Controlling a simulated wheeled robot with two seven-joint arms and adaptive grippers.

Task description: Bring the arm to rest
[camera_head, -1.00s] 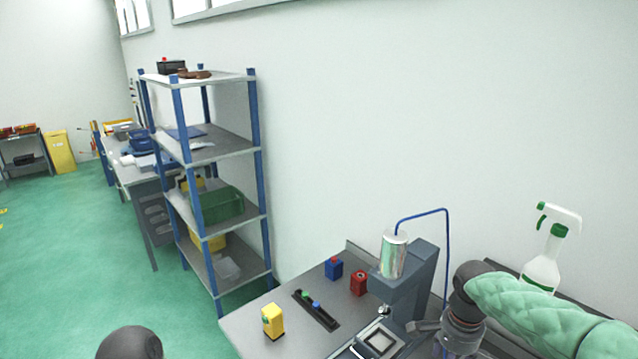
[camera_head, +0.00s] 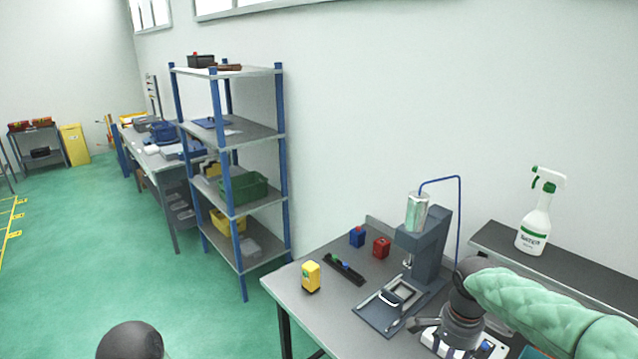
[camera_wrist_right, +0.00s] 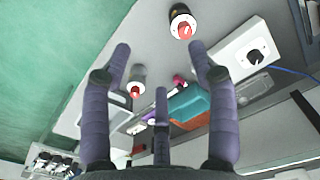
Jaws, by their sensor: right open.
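My right arm (camera_head: 540,305), in a pale green quilted sleeve, comes in from the right in the head view and ends in a dark wrist over the front right of the grey bench (camera_head: 325,275). In the right wrist view my right gripper (camera_wrist_right: 160,60) has its purple fingers spread, with nothing between them. The bench and small devices lie beyond the fingers. The fingertips are hard to make out in the head view. My left gripper is not in view.
A press (camera_head: 425,245) stands left of my right wrist. A yellow block (camera_head: 311,277), a red block (camera_head: 381,247) and a blue block (camera_head: 357,237) stand on the bench. A spray bottle (camera_head: 534,230) is behind the arm. A blue-posted shelf (camera_head: 237,205) stands left; green floor is clear there.

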